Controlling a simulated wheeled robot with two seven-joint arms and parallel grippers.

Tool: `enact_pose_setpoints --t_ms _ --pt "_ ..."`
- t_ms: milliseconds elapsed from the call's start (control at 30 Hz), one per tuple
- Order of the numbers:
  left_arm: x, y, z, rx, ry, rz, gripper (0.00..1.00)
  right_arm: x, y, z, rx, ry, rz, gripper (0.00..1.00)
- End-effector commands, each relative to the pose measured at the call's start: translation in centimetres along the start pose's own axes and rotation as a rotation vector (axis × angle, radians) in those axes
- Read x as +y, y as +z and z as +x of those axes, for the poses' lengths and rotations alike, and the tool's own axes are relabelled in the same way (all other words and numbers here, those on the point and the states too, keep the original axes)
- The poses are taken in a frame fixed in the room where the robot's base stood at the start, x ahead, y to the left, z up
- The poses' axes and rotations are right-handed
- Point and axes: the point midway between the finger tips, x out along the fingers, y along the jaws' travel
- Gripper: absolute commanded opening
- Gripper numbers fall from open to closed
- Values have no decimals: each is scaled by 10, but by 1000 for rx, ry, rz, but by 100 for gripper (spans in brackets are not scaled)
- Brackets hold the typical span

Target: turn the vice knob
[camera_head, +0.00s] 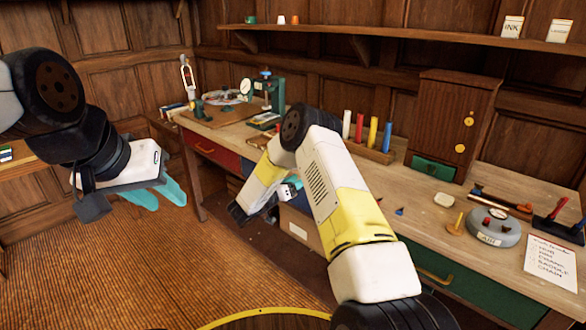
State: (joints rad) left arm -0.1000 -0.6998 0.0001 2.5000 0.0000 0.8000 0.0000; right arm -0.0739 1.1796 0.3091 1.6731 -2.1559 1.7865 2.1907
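A small dark green device (198,108) that looks like the vice stands on a brown board at the far left end of the bench. It is too small to make out its knob clearly. My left gripper (160,196) hangs at the left, in front of and below the bench end. Its two teal fingers look apart, with nothing seen between them, and it is clear of the vice. My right arm folds across the middle. Only a bit of its gripper (292,185) shows behind the forearm, so its fingers are mostly hidden.
A green press (270,90) stands right of the vice. Several coloured tubes (373,135) and a wooden cabinet (450,125) stand along the back of the bench (415,190). The floor at left is open.

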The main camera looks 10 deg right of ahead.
Motion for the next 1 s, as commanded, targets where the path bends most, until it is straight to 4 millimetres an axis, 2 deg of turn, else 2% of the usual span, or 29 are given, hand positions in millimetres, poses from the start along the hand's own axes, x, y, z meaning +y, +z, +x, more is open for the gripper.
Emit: enact_pose_setpoints --t_ms 167,500,667,900,1000 --pt "0 0 0 0 0 0 36 0 1 18 4 2 9 64" --pt "0 0 0 0 0 0 36 0 1 68 3 2 7 64" --pt "0 0 0 0 0 0 36 -1 0 76 4 -2 6 64" --pt "0 0 0 0 0 0 36 -1 0 77 4 -2 5 64" --pt "0 0 0 0 0 0 36 -1 0 77 4 -2 5 44"
